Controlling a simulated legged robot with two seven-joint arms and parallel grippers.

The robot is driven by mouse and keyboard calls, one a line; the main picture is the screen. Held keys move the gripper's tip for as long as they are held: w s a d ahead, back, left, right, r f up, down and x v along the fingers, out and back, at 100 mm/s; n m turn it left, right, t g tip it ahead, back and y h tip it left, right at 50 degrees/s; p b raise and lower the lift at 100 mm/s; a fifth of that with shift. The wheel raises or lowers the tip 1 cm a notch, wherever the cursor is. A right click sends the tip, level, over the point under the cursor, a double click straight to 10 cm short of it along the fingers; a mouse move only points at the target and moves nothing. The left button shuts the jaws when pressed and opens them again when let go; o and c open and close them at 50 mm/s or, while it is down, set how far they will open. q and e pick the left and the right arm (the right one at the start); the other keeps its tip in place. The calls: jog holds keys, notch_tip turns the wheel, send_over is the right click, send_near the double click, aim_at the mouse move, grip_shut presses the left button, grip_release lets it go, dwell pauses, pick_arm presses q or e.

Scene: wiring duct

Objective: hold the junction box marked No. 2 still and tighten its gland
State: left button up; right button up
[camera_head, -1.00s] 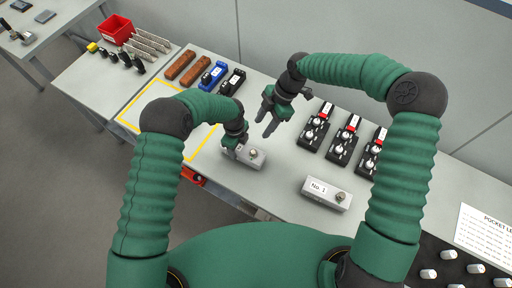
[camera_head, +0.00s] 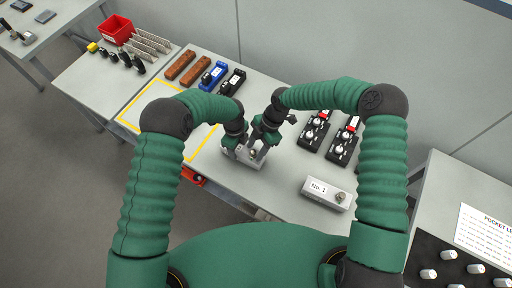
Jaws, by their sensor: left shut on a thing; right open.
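A grey junction box (camera_head: 243,161) sits on the bench below my two grippers; its label is mostly hidden by my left gripper. My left gripper (camera_head: 231,147) is shut on the left part of this box. The gland (camera_head: 253,153) is a small metal fitting on top of the box's right part. My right gripper (camera_head: 258,145) is open, fingers pointing down, right at the gland; I cannot tell whether the fingers touch it. A second grey box (camera_head: 327,194), labelled No. 1, lies apart to the right with its own gland on top.
Black modules with white knobs (camera_head: 314,133) stand behind on the right. Brown blocks (camera_head: 188,67) and blue and black devices (camera_head: 213,76) lie at the back left. A red bin (camera_head: 116,30) stands farther left. A yellow outline (camera_head: 140,124) marks mostly bare bench.

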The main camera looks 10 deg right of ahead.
grip_shut()
jog(key=shift+m, duration=0.4)
jog(key=m, duration=0.1)
jog(key=m+t, duration=0.1)
jog(key=m, duration=0.1)
jog(key=m+t, duration=0.1)
jog(key=shift+s+m, duration=0.3)
jog(key=shift+m, duration=0.1)
jog(key=m, duration=0.1)
jog(key=m+t, duration=0.1)
jog(key=m, duration=0.2)
jog(key=shift+s+a+t, duration=0.1)
jog(key=shift+s+t, duration=0.15)
jog(key=shift+t, duration=0.15)
jog(key=m, duration=0.2)
jog(key=m+t+h, duration=0.1)
jog(key=m, duration=0.2)
jog(key=shift+s+a+m+t+h, duration=0.2)
jog(key=shift+a+m+t+h, duration=0.1)
jog(key=shift+m+t, duration=0.1)
jog(key=m, duration=0.2)
jog(key=m+h, duration=0.1)
jog(key=m, duration=0.2)
jog(key=shift+s+a+t+h, duration=0.1)
jog(key=shift+t+h, duration=0.2)
jog(key=shift+t, duration=0.1)
